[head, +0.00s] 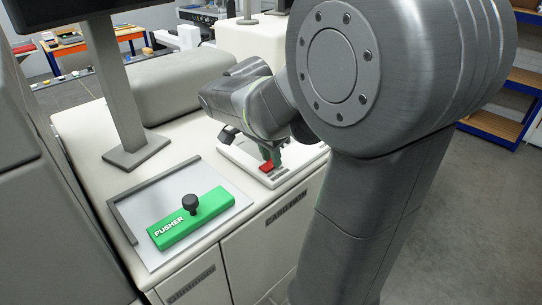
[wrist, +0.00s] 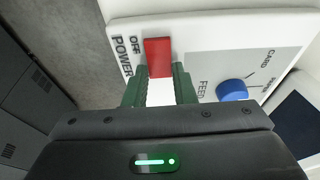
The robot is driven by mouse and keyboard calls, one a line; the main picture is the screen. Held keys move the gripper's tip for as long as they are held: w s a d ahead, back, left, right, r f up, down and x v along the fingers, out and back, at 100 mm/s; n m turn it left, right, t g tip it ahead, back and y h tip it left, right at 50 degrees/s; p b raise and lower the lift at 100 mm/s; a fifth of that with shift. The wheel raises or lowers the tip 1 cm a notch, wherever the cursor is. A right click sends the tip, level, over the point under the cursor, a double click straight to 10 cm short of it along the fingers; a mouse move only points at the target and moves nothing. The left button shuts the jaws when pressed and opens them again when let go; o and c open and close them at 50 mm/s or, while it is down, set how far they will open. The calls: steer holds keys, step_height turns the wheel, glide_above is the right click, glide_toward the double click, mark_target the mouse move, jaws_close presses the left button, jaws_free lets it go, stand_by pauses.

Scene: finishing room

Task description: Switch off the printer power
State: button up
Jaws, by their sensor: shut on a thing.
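The red power switch (wrist: 158,56) sits on a white printer panel, with the words OFF and POWER (wrist: 122,57) printed on its left in the wrist view. It also shows in the head view (head: 267,167). My gripper (wrist: 160,74) has its green fingers on either side of the switch's near end and is shut on it. In the head view my gripper (head: 271,156) reaches down onto the panel from behind my arm. The fingers partly hide the panel around the switch. I cannot tell the switch's exact tilt.
A blue knob (wrist: 231,90) marked FEED stands on the panel right of the fingers in the wrist view. A green PUSHER block (head: 188,218) with a black knob lies on a grey tray (head: 150,257). A monitor stand (head: 139,151) rises behind it. Open floor (head: 437,220) lies at right.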

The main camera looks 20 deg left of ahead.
steer(key=o, duration=1)
steer(key=shift+r, duration=0.1)
steer(key=v, duration=1.3)
steer(key=shift+s+r, duration=0.1)
steer(key=shift+r, duration=0.25)
steer(key=shift+f, duration=0.1)
steer(key=x, duration=1.4)
steer(key=shift+a, duration=0.1)
